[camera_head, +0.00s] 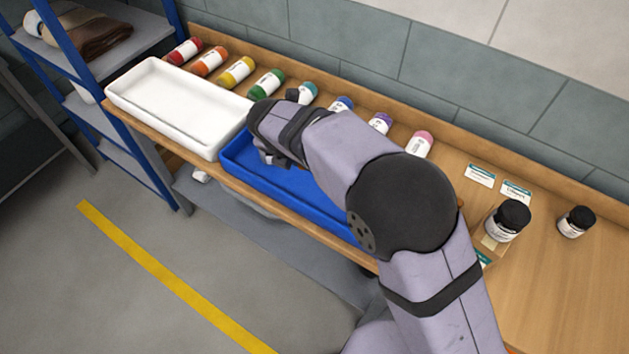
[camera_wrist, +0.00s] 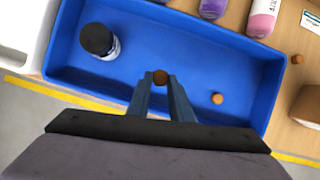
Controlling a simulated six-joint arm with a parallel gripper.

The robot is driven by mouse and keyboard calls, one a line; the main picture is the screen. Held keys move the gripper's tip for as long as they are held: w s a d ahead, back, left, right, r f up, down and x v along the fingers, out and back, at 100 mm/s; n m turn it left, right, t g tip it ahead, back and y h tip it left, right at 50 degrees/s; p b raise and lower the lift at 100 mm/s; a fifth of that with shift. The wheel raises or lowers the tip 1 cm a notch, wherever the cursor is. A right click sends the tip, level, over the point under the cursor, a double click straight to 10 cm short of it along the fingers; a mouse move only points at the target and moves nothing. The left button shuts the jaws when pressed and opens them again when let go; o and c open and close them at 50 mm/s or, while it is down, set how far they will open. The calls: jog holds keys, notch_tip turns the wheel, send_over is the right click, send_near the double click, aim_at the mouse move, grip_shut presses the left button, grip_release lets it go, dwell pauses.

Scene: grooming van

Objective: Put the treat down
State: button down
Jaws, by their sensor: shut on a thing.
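My gripper (camera_wrist: 160,82) is shut on a small round brown treat (camera_wrist: 160,76), held between its fingertips in the wrist view. It is over the blue tray (camera_wrist: 180,58); the height above the tray floor is hard to judge. In the head view my gripper (camera_head: 268,153) is over the left part of the blue tray (camera_head: 290,182), and the held treat is not visible there. A second, lighter treat (camera_wrist: 217,98) lies in the tray, right of the fingers. Another small brown treat (camera_wrist: 297,59) lies on the wooden counter, outside the tray.
A black-capped jar (camera_wrist: 100,41) stands in the tray's left part. An empty white tray (camera_head: 178,104) adjoins on the left. Several coloured bottles (camera_head: 237,72) lie along the wall behind. Two dark-lidded jars (camera_head: 507,220) (camera_head: 576,221) stand at the right. A brown block (camera_wrist: 308,105) sits beyond the tray.

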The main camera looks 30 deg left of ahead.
jog(key=shift+f+p, duration=1.35)
jog(key=shift+f, duration=3.5)
jog(key=shift+f, duration=0.15)
jog(key=c, duration=1.6)
grip_release()
jog(key=b+v, duration=0.2)
jog(key=v, duration=1)
jog(key=shift+b, duration=0.4)
